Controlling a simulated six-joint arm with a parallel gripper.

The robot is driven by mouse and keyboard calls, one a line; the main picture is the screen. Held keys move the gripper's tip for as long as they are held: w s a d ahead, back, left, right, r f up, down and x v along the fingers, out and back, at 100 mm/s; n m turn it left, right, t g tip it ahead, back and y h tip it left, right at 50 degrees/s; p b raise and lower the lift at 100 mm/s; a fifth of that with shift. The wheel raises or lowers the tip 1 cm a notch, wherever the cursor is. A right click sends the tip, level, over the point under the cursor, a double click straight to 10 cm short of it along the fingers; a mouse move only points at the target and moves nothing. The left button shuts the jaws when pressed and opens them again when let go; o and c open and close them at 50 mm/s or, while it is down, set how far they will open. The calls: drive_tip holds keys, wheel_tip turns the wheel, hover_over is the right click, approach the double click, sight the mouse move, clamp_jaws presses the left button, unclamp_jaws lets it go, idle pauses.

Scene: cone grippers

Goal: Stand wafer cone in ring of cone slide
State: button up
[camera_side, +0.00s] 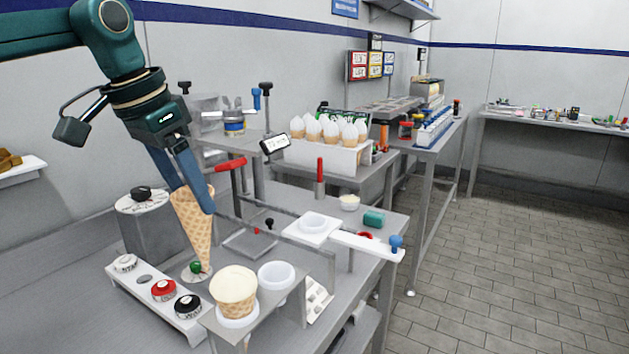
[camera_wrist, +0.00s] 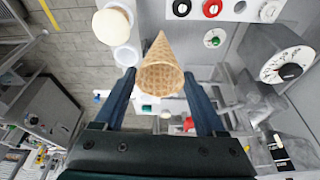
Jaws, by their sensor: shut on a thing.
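A tan wafer cone (camera_side: 192,232) hangs point down, mouth up, in my gripper (camera_side: 198,200). In the wrist view the cone (camera_wrist: 160,78) lies between the two blue fingers of my gripper (camera_wrist: 159,74), its open mouth toward the camera. My gripper is shut on the cone near its wide end. The cone slide (camera_side: 366,245) is a white bar with a blue knob, at the right of the front bench. Its white plate carries a raised ring (camera_side: 312,221), which looks empty. The cone is to the left of the ring, apart from it.
A filled cone (camera_side: 235,286) stands in a front holder beside an empty white ring (camera_side: 276,274). A strip of knobs (camera_side: 163,290) and a grey dial box (camera_side: 150,225) are near the held cone. A thin metal rail runs between the cone and slide. Several topped cones (camera_side: 328,130) stand behind.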

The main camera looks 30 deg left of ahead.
drive_tip(key=shift+s+a+f+n, duration=0.6)
drive_tip(key=shift+s+f, duration=2.2)
drive_tip(key=shift+f, duration=1)
drive_tip(key=w+d+r, duration=0.1)
drive_tip(key=w+r, duration=0.1)
drive_tip(key=w+r+m, duration=0.1)
drive_tip(key=w+r, duration=0.1)
drive_tip(key=w+d+r+m, duration=0.1)
drive_tip(key=w+r, duration=0.2)
drive_tip(key=shift+d+r, duration=0.1)
drive_tip(key=shift+d, duration=0.25)
drive_tip(key=shift+w+d+f+m, duration=1.2)
drive_tip(key=shift+w+d, duration=1.5)
drive_tip(key=shift+d, duration=0.65)
wheel_tip(320, 180, down, 7)
drive_tip(key=shift+h, duration=0.4)
